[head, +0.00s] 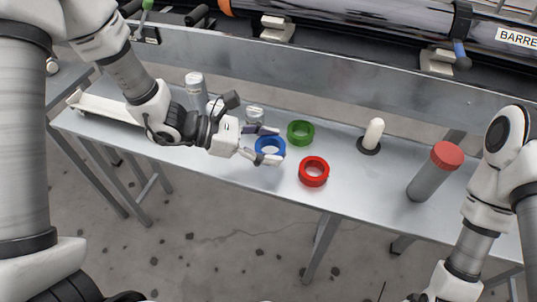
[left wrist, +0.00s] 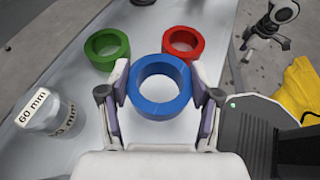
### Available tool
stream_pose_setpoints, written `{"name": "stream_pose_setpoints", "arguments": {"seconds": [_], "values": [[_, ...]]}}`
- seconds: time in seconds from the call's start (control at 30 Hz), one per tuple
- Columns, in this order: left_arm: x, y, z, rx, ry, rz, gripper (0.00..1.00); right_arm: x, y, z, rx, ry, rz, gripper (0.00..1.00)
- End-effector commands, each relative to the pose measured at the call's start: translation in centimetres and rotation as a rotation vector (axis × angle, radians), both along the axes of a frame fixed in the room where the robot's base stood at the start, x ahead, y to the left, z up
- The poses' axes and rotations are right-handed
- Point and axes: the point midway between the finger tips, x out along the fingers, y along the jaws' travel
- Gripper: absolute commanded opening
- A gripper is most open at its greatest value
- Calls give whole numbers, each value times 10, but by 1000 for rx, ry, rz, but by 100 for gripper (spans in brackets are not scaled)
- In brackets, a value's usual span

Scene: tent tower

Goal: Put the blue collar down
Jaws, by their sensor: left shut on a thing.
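The blue collar (head: 270,147) is a thick ring at the middle of the metal table in the head view. In the left wrist view the blue collar (left wrist: 160,105) lies between the two fingers, its opening facing the camera. My left gripper (head: 268,148) is shut on the blue collar; its fingers also show in the left wrist view (left wrist: 160,98), one on each side of the ring. Whether the collar touches the tabletop I cannot tell. My right arm is at the right of the head view, and its gripper cannot be made out there.
A green collar (head: 301,132) and a red collar (head: 314,171) lie close by on the table (head: 240,178). A white peg on a dark base (head: 374,135) and a grey cylinder with a red top (head: 433,172) stand to the right.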

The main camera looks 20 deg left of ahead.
Motion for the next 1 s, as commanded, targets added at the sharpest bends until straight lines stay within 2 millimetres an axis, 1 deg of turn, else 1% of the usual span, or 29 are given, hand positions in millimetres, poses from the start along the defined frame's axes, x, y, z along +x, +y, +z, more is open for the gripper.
{"name": "stream_pose_setpoints", "arguments": {"seconds": [0.07,0.2,0.23,0.3,0.47,0.6,0.63,0.67,0.7,1.0], "values": [[3,3,-5,0,2,-1,27,0,0,-1,0,1,0,88],[3,3,-31,0,5,0,27,0,0,-9,0,1,-1,88],[3,3,-34,0,3,-1,27,-1,0,-10,0,1,-1,88],[4,3,-37,0,1,-1,27,-1,0,-9,0,1,-1,88],[3,3,-36,0,0,-1,27,0,0,-9,0,1,-1,88],[3,2,-41,0,0,-1,27,0,0,-14,0,1,0,88],[3,2,-40,0,0,-1,70,0,0,-13,0,1,0,88],[3,2,-39,0,0,-1,81,-1,0,-12,0,1,0,88],[3,2,-39,0,0,-1,88,0,0,-12,0,1,0,88],[3,2,-39,0,0,-1,88,0,0,-11,0,1,0,88]]}}
